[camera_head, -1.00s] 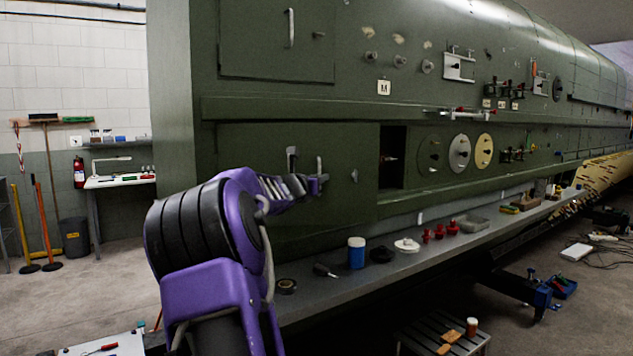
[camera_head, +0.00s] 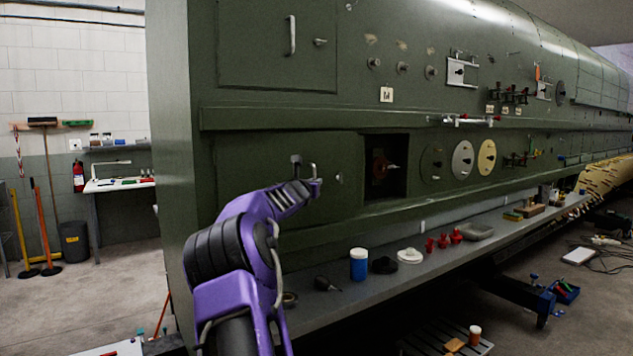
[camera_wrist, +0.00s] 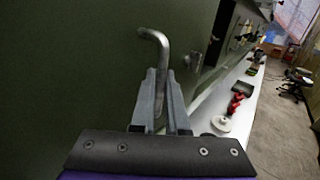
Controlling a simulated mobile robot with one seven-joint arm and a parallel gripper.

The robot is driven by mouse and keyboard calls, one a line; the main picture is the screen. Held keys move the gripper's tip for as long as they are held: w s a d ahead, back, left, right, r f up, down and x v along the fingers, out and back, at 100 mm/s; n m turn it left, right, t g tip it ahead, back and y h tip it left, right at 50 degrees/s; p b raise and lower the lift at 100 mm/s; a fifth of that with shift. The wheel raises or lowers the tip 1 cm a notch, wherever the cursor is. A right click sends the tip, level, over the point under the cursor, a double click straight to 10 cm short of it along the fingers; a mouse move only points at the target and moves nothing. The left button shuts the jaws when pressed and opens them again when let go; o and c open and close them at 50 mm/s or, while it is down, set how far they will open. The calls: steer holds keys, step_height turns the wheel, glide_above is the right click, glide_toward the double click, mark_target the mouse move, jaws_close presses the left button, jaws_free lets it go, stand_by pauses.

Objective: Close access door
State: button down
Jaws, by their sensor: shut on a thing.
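The access door (camera_head: 245,165) is the lower green panel with a dark opening (camera_head: 398,170) at its right edge, so it stands partly open. Its bent metal handle (camera_head: 314,168) also shows in the wrist view (camera_wrist: 164,50), with its upper bend rising above my fingers. My gripper (camera_head: 312,188) is shut on the handle; in the wrist view its two grey fingers (camera_wrist: 162,88) close around the bar. A small latch knob (camera_head: 338,178) sits on the door right of the handle. My gripper hides the handle's lower part.
A grey ledge (camera_head: 330,310) runs below the door, holding a blue jar (camera_head: 358,265), a black lid, a white piece and several red parts (camera_head: 443,240). The upper green panel (camera_head: 270,40) is shut. Open floor lies at left.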

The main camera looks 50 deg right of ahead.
steer(key=shift+w+d+r+p, duration=0.1)
steer(key=shift+w+d+p, duration=0.2)
steer(key=shift+w, duration=0.2)
steer(key=shift+w+d+p, duration=0.15)
steer(key=shift+w+d, duration=0.1)
steer(key=shift+w, duration=0.25)
steer(key=shift+w+r, duration=0.1)
steer(key=shift+r, duration=0.05)
steer(key=c, duration=1.2)
jaws_free()
steer(key=shift+w, duration=0.1)
steer(key=b+v, duration=0.6)
steer(key=v, duration=1.1)
steer(key=shift+a, duration=0.15)
